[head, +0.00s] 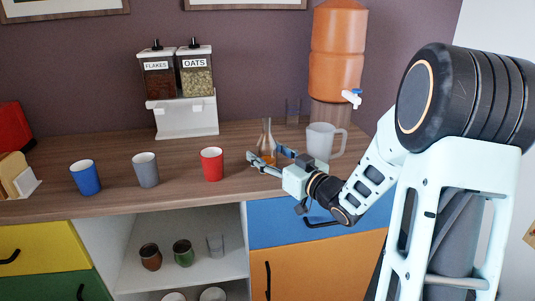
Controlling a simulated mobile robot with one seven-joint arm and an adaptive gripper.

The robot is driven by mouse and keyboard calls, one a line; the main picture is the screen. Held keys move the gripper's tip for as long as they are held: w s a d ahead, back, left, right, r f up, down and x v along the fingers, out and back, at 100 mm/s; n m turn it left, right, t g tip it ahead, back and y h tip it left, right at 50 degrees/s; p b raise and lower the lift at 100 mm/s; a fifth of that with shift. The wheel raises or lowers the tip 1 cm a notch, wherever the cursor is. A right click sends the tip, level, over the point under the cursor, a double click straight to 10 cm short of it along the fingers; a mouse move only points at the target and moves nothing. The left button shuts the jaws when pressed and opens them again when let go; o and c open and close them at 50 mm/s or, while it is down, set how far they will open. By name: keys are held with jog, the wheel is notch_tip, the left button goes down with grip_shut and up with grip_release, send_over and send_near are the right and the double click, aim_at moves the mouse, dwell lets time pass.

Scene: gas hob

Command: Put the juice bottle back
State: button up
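The juice bottle (267,139) is a clear flask with a narrow neck and orange juice low inside. It appears upright at the wooden counter, left of the clear pitcher. My gripper (266,157) reaches in from the right at the height of the bottle's lower part. Its fingers are apart, one on the left near side and one on the right, with the bottle seen between them. The fingers hide part of the bottle's base. I cannot tell whether they touch the glass or whether the base rests on the counter.
A red cup (212,165), grey cup (146,171) and blue cup (86,179) stand left on the counter (115,199). A pitcher (321,141) is close right of the bottle. Behind are a cereal dispenser (184,122), a glass (293,111) and an orange drink dispenser (338,50).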

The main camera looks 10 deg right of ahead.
jog(key=shift+r, duration=0.15)
jog(key=shift+s+d, duration=0.15)
jog(key=shift+s, duration=0.05)
jog(key=p+v, duration=0.2)
jog(key=v, duration=0.9)
jog(key=shift+s, duration=0.25)
jog(key=shift+d, duration=0.1)
